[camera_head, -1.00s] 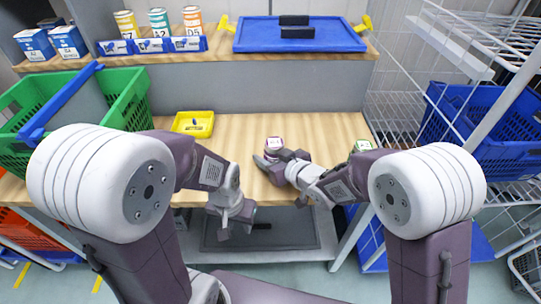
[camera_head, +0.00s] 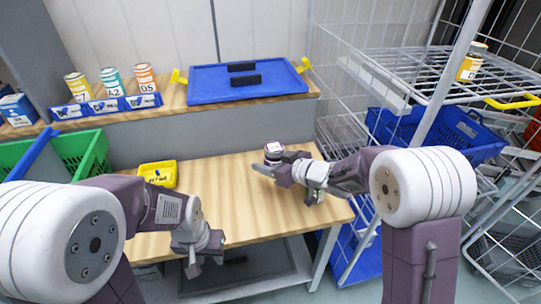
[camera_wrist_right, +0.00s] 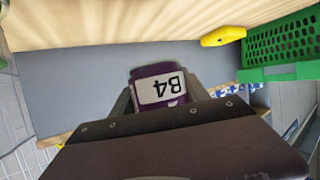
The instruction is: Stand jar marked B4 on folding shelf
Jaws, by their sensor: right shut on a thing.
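The jar marked B4 (camera_wrist_right: 160,88) is dark purple with a white label, which reads upside down in the right wrist view. It also shows in the head view (camera_head: 273,152), in front of the bench's back panel. My right gripper (camera_head: 268,169) is shut on it. The jar looks roughly upright in the head view and seems to be above the bench top. A white wire shelf (camera_head: 432,78) at the upper right, with a yellow front handle, looks like the folding shelf. My left gripper (camera_head: 204,264) is open and empty at the bench's front edge.
A yellow-labelled jar (camera_head: 472,65) stands on the wire shelf's far part. A blue basket (camera_head: 455,135) sits below it. A small green-marked thing is partly hidden beside my right wrist.

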